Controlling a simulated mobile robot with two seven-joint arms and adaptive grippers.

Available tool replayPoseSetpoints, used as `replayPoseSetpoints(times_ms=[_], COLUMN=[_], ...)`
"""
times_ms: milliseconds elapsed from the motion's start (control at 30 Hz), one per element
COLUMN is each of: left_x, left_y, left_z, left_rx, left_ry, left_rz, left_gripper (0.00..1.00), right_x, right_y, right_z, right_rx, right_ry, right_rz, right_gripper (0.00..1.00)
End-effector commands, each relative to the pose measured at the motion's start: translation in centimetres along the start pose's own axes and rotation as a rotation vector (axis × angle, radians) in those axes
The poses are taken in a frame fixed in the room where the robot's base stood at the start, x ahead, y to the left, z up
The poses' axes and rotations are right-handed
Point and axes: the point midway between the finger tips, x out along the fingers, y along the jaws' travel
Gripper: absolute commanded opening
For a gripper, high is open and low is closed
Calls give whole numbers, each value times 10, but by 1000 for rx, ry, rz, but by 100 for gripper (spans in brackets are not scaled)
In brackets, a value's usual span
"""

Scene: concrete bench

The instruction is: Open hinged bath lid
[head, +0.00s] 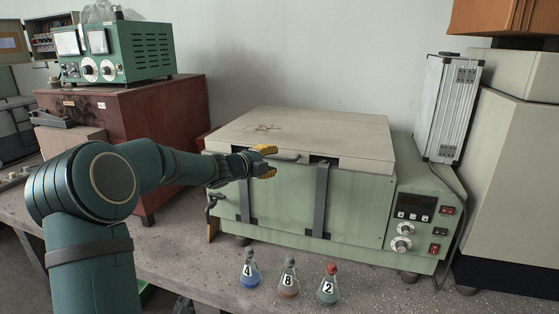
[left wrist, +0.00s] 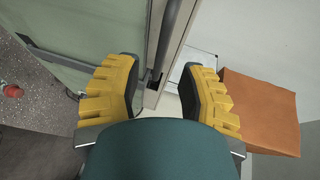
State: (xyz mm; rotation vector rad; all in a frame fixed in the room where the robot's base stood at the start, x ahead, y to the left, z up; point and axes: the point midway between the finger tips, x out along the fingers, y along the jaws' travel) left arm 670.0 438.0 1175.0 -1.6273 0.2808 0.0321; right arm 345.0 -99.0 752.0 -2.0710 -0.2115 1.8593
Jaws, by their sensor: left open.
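The bath is a pale green box (head: 300,205) on the bench with a flat cream lid (head: 330,130), which lies shut on top. A grey handle (head: 286,157) is on the lid's front edge; a dark bar, seemingly this handle (left wrist: 178,45), runs up between the fingers in the left wrist view. My left gripper (head: 266,162) is at the front left of the lid, close to the handle. It is open, its yellow fingers (left wrist: 160,88) apart on either side of the lid's edge. Contact with the handle cannot be told. My right gripper is not in view.
Three numbered flasks, blue (head: 249,270), brown (head: 289,277) and red-capped (head: 328,284), stand before the bath. A control panel (head: 418,215) is on its right. A silver case (head: 446,105) stands behind right. A red-brown cabinet (head: 130,125) with a green instrument (head: 118,52) is left.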

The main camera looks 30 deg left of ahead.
Motion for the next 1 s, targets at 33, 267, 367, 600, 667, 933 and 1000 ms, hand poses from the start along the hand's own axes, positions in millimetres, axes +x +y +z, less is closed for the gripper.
replayPoseSetpoints(times_ms=[33,267,367,600,667,933,1000], left_x=[10,36,41,42,42,42,42], left_y=[1,0,0,0,0,0,0], left_z=[0,0,0,0,0,0,0], left_rx=[-1,-2,-1,-1,-1,-1,-1], left_ry=[2,1,0,-1,-1,-1,0], left_rz=[0,0,0,0,0,0,0], left_gripper=[40,40,40,40,40,0,0], right_x=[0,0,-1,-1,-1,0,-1], right_y=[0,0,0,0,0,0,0], right_z=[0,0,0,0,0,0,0], right_rx=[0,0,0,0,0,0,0], right_ry=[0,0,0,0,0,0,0], right_rz=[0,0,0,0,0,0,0], right_gripper=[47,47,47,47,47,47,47])
